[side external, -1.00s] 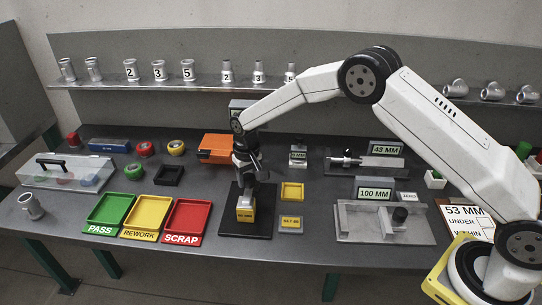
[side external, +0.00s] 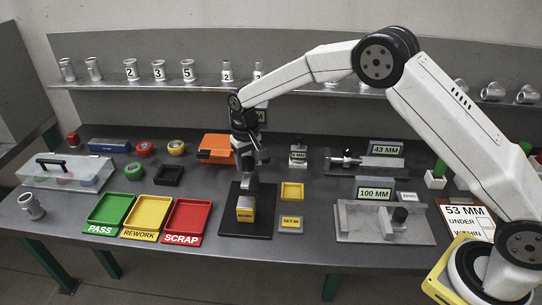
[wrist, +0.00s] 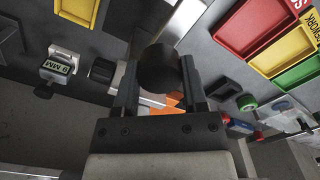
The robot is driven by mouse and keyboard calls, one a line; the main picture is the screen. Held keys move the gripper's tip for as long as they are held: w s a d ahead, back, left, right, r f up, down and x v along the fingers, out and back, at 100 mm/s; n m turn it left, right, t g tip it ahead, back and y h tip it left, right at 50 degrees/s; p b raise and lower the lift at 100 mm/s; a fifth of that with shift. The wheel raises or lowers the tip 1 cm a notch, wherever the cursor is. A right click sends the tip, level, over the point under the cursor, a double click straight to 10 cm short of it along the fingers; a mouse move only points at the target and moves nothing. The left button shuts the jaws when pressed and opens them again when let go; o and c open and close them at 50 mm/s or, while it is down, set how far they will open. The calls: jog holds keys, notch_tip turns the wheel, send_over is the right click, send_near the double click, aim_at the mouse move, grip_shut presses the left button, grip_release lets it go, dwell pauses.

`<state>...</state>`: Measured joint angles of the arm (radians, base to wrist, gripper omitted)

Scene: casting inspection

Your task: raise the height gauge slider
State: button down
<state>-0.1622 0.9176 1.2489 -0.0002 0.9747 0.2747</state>
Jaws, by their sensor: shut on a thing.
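The height gauge stands on a black base plate (side external: 262,222), with a yellow block (side external: 245,214) at its front. A silver upright part (side external: 253,187) shows above the block. My gripper (side external: 250,160) is over the plate, at the gauge's upper part. In the wrist view my gripper (wrist: 160,88) is shut on a black round knob (wrist: 158,66), between its two dark fingers. I take the knob to be part of the slider; the rest of the slider is mostly hidden behind my gripper.
Green, yellow and red trays (side external: 184,217) lie left of the gauge. An orange block (side external: 216,147) is behind it. The 100 MM fixture (side external: 365,225) stands further right.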

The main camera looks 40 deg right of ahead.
aim_at(253, 161)
jog(key=shift+c, duration=0.7)
grip_release()
jog(key=shift+r, duration=0.1)
jog(key=shift+r, duration=3.8)
jog(key=shift+s, duration=0.1)
jog(key=shift+s+d+r, duration=0.1)
jog(key=shift+s+d, duration=0.35)
jog(key=shift+s, duration=0.1)
jog(key=s+d+f+t, duration=0.1)
jog(key=s+d, duration=0.1)
jog(key=s, duration=0.7)
jog(key=s+d+f, duration=0.1)
jog(key=s+d, duration=0.2)
jog(key=s, duration=0.6)
jog(key=s+d+f+n+t, duration=0.1)
jog(key=s+d, duration=0.2)
jog(key=s, duration=0.5)
jog(key=shift+s+d+t, duration=0.15)
jog(key=shift+s+t, duration=0.15)
jog(key=shift+s, duration=0.1)
